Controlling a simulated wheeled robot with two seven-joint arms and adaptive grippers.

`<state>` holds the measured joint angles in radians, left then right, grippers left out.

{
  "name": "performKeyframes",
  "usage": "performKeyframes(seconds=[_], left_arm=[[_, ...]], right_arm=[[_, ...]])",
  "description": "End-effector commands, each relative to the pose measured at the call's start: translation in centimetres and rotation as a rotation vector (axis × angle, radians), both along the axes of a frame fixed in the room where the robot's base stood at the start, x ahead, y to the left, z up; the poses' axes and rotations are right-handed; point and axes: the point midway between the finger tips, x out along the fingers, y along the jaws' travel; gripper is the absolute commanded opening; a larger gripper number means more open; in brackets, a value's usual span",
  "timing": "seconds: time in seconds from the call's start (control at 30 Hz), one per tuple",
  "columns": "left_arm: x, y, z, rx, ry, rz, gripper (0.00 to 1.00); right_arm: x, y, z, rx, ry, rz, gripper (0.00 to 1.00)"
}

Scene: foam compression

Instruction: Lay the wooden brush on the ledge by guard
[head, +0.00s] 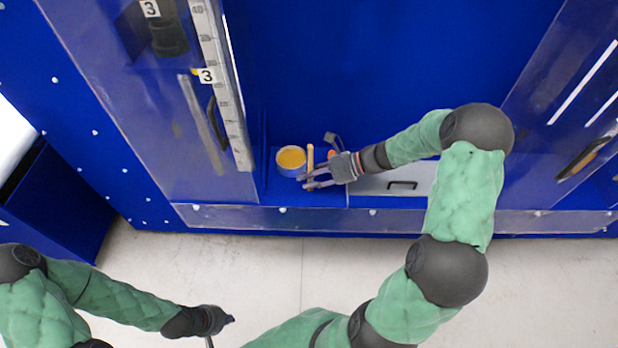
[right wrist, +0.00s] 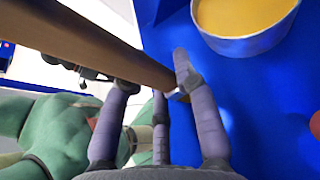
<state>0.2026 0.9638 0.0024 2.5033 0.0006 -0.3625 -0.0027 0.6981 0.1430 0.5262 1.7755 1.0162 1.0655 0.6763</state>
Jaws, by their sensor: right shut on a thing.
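The wooden brush (head: 310,157) shows in the head view as a short, light brown bar just right of the yellow-filled bowl. In the right wrist view its wooden length (right wrist: 112,45) runs across the upper left, close to the camera. My right gripper (head: 309,178) is shut on the brush, its purple-grey fingers (right wrist: 158,85) around its lower end. The blue ledge (head: 322,197) lies beneath, with a clear guard strip (head: 255,217) along its front edge. My left gripper (head: 222,320) hangs at the lower left over the floor; its finger opening cannot be made out.
The bowl of yellow contents (head: 291,160) stands close left of the brush, and in the wrist view (right wrist: 243,18) at top right. A red-orange object (head: 331,154) lies close behind my right gripper. A grey drawer front with black handle (head: 402,185) is to the right. Clear panels flank the bay.

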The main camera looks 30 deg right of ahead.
Motion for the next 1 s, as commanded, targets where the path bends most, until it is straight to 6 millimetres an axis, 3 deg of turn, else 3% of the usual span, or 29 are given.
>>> performKeyframes(seconds=[0.1,0.13,0.2,0.63,1.0], left_arm=[[0.0,0.0,-0.1,0.000,0.000,0.000,0.00],[0.0,0.0,-0.1,0.000,0.000,0.000,0.00],[0.0,0.0,-0.1,0.000,0.000,0.000,0.00],[0.0,0.0,0.1,0.000,0.000,0.000,0.00],[0.0,0.0,2.7,0.000,0.000,0.000,0.00]], right_arm=[[0.0,0.0,-0.3,0.001,0.001,0.000,0.00],[0.0,0.0,-0.3,0.001,0.001,0.000,0.33],[0.0,0.0,-0.3,0.000,0.001,0.000,0.52],[-0.1,-0.1,0.2,0.000,0.000,0.000,0.54],[-2.9,-5.3,3.1,-0.001,0.001,-0.004,0.54]])
